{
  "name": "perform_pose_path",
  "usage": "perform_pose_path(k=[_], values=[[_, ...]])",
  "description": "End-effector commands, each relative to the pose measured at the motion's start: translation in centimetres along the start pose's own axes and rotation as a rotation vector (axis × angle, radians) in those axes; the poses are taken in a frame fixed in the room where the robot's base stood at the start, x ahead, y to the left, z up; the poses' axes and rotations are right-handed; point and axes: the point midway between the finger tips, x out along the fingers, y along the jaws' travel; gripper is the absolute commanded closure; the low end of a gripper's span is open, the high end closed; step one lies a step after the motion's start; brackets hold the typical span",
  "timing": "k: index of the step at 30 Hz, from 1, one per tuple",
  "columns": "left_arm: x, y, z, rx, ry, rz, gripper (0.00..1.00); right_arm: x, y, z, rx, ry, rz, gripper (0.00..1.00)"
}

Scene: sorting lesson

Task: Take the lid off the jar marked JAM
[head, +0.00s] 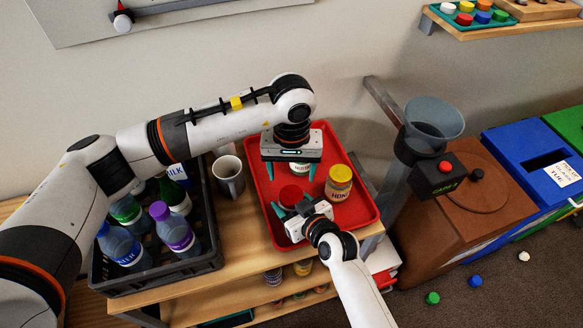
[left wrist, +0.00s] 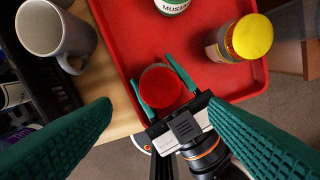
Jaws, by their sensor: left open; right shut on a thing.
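A red-lidded jar (head: 291,195) stands on the red tray (head: 362,207); its label is hidden, so I cannot read JAM on it. It also shows in the left wrist view (left wrist: 160,86). My right gripper (head: 290,203) is shut on this jar, one teal finger on each side. My left gripper (head: 290,177) is open and empty, pointing down above the tray; in its wrist view its fingers frame the red lid from above. A yellow-lidded jar (head: 338,184), its label partly reading HON, stands to the right.
A grey mug (head: 230,178) stands left of the tray. A dark crate (head: 165,280) of bottles is further left. A funnel on a stand (head: 430,125) is at the right. The tray's right front part is clear. Loose caps (head: 476,281) lie on the floor.

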Motion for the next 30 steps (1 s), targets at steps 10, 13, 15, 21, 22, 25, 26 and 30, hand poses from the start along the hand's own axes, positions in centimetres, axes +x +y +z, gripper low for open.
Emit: perform_pose_path(k=[10, 13, 15, 21, 22, 25, 26, 30], values=[[3.8, 0.0, -0.1, 0.039, 0.005, 0.0, 0.31, 0.0, 0.0, -0.1, 0.0, 0.002, 0.0, 1.0], [5.4, 0.0, -0.1, 0.038, 0.004, 0.0, 0.31, 0.0, 0.0, -0.1, 0.0, 0.002, 0.0, 1.0], [6.2, 0.0, -0.1, 0.038, 0.004, 0.0, 0.31, 0.0, 0.0, -0.1, 0.0, 0.002, 0.0, 1.0], [7.7, 0.0, 0.0, 0.038, 0.001, 0.0, 0.31, 0.0, 0.0, -0.1, 0.0, 0.002, 0.0, 1.0], [7.8, 0.0, 0.0, 0.038, 0.001, 0.0, 0.31, 0.0, 0.0, -0.1, 0.0, 0.002, 0.0, 1.0], [7.9, 0.0, 0.0, 0.038, 0.0, 0.0, 0.31, 0.0, 0.0, -0.1, 0.0, 0.002, 0.0, 1.0], [7.9, 0.0, 0.0, 0.038, 0.0, 0.0, 0.31, 0.0, 0.0, -0.1, 0.0, 0.002, 0.0, 1.0], [7.9, 0.0, 0.0, 0.038, 0.0, 0.0, 0.33, 0.0, 0.0, -0.1, 0.0, 0.002, 0.0, 1.0]])
